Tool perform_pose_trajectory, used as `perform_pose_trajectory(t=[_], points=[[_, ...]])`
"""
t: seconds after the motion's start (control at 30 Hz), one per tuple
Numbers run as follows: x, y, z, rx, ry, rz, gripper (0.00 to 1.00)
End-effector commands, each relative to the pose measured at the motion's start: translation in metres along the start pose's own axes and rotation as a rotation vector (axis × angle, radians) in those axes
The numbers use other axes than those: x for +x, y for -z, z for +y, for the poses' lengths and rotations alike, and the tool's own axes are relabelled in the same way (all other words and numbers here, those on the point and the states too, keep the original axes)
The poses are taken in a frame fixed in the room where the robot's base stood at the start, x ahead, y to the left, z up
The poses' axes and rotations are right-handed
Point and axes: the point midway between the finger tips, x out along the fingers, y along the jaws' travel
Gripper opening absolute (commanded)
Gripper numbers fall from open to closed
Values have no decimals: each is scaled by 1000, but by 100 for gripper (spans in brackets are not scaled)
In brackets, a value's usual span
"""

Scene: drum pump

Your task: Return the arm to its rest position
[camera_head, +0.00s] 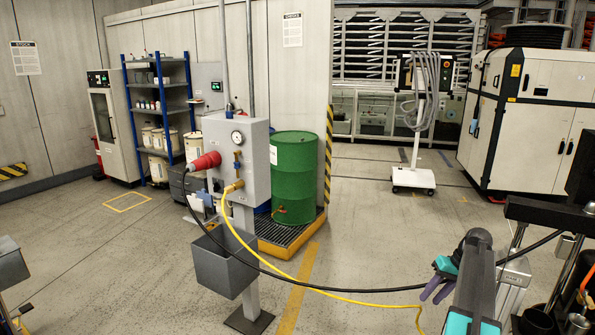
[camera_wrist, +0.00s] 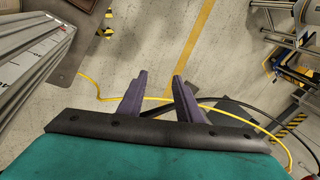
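My gripper (camera_head: 436,291) is at the lower right of the head view, at the end of my grey and teal arm. In the wrist view its two purple fingers (camera_wrist: 159,78) stand apart with bare floor showing between their tips, so it is open and empty. It points down over the floor. A black cable (camera_head: 330,288) and a yellow hose (camera_head: 290,276) run from the pump post toward the gripper's side of the picture. In the wrist view the yellow hose (camera_wrist: 98,98) passes behind the fingers; whether either line touches my gripper cannot be told.
A grey panel post (camera_head: 243,165) carries a red plug (camera_head: 204,162), a gauge and a grey bin (camera_head: 224,262). A green drum (camera_head: 294,178) stands behind it on a yellow-edged pallet (camera_head: 290,236). A white wheeled stand (camera_head: 414,178) is farther back. Open floor lies in the middle.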

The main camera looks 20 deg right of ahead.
Motion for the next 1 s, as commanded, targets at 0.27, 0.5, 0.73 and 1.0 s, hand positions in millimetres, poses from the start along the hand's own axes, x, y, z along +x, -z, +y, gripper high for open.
perform_pose_trajectory(t=[0.27,0.5,0.73,1.0], points=[[115,-16,-81,-90,32,-140,32],[204,-50,-144,-157,39,-258,32],[280,-100,-198,-218,30,-372,32],[356,-178,-248,-285,-4,-503,32]])
